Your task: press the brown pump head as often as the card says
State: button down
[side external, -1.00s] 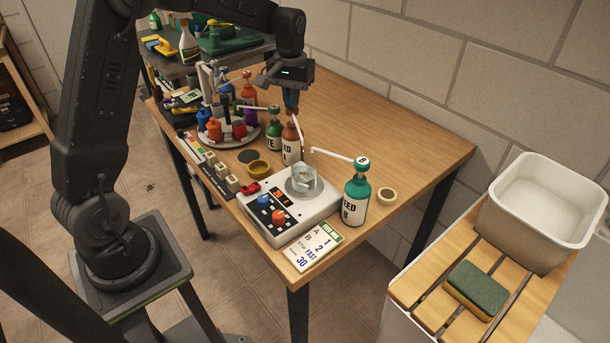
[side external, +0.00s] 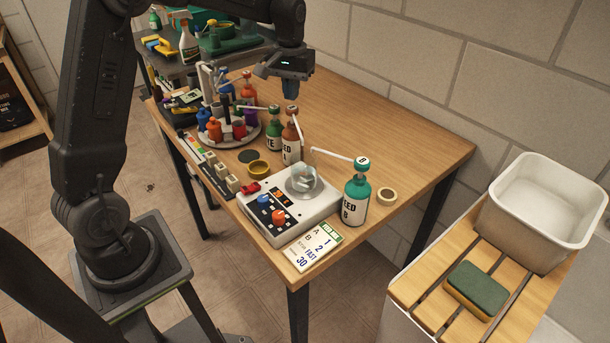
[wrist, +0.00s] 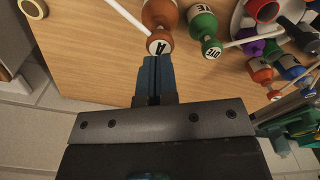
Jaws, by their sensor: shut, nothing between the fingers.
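The brown pump bottle (side external: 290,152) stands on the table behind the scale, its brown head (side external: 291,110) marked A and raised. In the wrist view the pump head (wrist: 160,44) lies just beyond my fingertips. My gripper (side external: 290,98) is shut and empty, close above the head; a small gap seems to show in the side view. The card (side external: 313,246) at the table's front corner reads A 1, B 2, FAST and 30. A clear beaker (side external: 306,177) sits on the white scale (side external: 290,216); whether it holds liquid is unclear.
A green pump bottle marked B (side external: 356,201) stands right of the scale, its spout reaching toward the beaker. Another green pump bottle (side external: 273,135) stands close left of the brown one. A round tray (side external: 237,143) of bottles is farther left. Tape (side external: 387,196) lies right.

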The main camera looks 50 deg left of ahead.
jog(key=shift+r, duration=2.95)
jog(key=s+d+r+m+t, duration=0.2)
jog(key=s+d+r, duration=0.2)
jog(key=s+d, duration=0.25)
jog(key=s+d+f+m+t, duration=0.1)
jog(key=s+d, duration=0.3)
jog(key=s, duration=0.5)
jog(key=s+d+f+m+t, duration=0.2)
jog(key=s+d+m, duration=0.1)
jog(key=s, duration=0.6)
jog(key=shift+s+d+f+t, duration=0.3)
jog(key=shift+s+d, duration=0.1)
jog(key=shift+d, duration=0.05)
